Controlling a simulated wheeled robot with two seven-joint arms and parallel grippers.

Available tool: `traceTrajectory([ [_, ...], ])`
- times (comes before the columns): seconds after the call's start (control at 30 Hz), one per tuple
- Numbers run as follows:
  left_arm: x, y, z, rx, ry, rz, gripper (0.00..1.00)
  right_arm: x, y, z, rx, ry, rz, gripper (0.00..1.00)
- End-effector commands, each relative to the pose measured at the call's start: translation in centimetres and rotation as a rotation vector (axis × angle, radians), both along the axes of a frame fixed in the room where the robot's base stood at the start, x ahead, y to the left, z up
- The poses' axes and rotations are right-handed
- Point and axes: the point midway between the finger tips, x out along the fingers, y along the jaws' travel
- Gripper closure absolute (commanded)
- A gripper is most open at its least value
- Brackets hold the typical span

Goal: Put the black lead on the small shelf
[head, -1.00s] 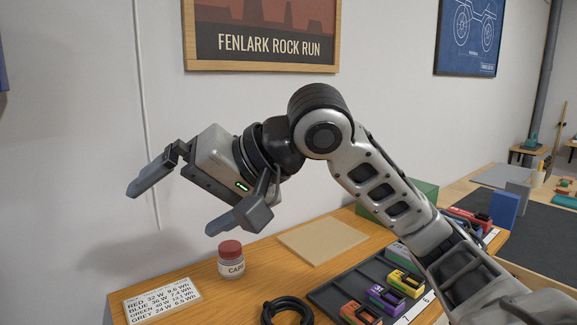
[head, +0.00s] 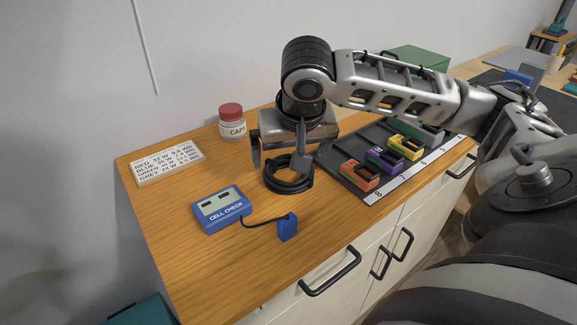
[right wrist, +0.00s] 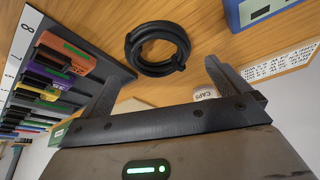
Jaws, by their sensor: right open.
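The black lead (head: 288,187) lies coiled in a ring on the wooden worktop. In the right wrist view the coil (right wrist: 158,69) is in front of the fingers, in the gap between their tips. My right gripper (head: 281,167) points down over the coil, open and empty, with one finger on each side of it. Whether the fingertips touch the worktop is unclear. My left gripper is out of view. I cannot make out a small shelf in these frames.
A blue cell checker (head: 222,208) with a cabled blue block (head: 287,227) lies in front. A red-capped jar (head: 232,123) and a label plate (head: 170,162) stand behind and left. A dark tray (head: 340,178) with coloured packs is close on the right.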

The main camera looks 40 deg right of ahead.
Motion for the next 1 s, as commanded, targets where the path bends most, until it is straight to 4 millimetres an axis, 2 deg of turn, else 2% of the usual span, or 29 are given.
traceTrajectory([
  [0.17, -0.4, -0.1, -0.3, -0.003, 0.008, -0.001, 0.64, 0.3, -0.3, -1.1, 0.0, 0.001, 0.0, 0.0],
  [0.47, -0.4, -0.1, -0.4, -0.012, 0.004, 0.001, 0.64, 1.6, -1.2, -4.9, 0.0, 0.002, 0.0, 0.0],
  [0.77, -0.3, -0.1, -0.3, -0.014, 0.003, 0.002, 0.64, 1.8, -1.3, -5.3, 0.0, 0.0, 0.001, 0.0],
  [0.8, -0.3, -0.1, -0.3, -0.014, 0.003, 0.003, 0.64, 1.8, -1.3, -5.3, 0.0, 0.0, 0.001, 0.11],
  [0.9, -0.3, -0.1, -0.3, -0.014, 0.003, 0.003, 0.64, 1.8, -1.3, -5.3, 0.0, 0.0, 0.001, 0.35],
  [1.0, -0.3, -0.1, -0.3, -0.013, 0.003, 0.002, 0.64, 1.9, -1.3, -5.2, 0.0, -0.002, 0.002, 0.4],
])
